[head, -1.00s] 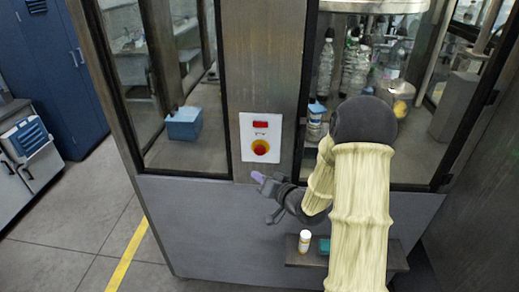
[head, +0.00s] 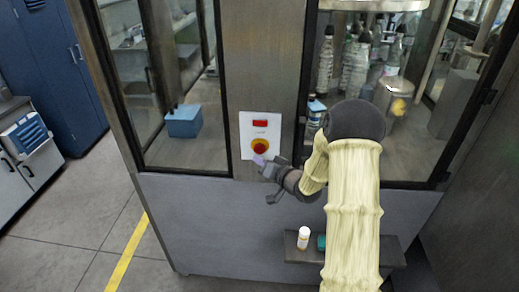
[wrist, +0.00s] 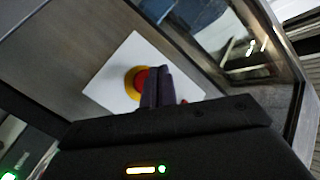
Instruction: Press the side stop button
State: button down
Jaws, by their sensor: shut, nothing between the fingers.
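The side stop button (head: 260,146) is a round red button on a yellow ring. It sits low on a white plate (head: 246,136) on the machine's grey post, below a red label. My gripper (head: 259,160) is shut and empty, its purple-grey fingertips at the lower edge of the button in the head view. In the wrist view the button (wrist: 139,81) shows just left of my shut fingers (wrist: 158,76), which hide its right part. I cannot tell whether the fingertips touch it.
The machine has glass panels (head: 180,60) on both sides of the post, with bottles (head: 358,62) behind the right one. Below my arm a small shelf (head: 296,255) holds a white bottle (head: 303,238) and a teal item (head: 321,242). Open floor lies to the left.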

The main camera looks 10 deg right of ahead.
aim_at(262, 155)
jog(key=shift+w+d, duration=0.35)
jog(key=shift+w, duration=0.45)
jog(key=shift+w, duration=0.15)
dwell(1.4)
jog(key=shift+w+d, duration=0.15)
jog(key=shift+w, duration=0.1)
jog(key=shift+w+d+r, duration=0.1)
jog(key=shift+w, duration=0.35)
dwell(0.8)
jog(key=shift+s, duration=0.15)
jog(key=shift+s+a, duration=0.25)
jog(key=shift+s, duration=0.45)
jog(key=s, duration=0.1)
jog(key=s+a+b, duration=0.1)
jog(key=s, duration=0.2)
jog(key=shift+s+a, duration=0.25)
jog(key=shift+s, duration=0.15)
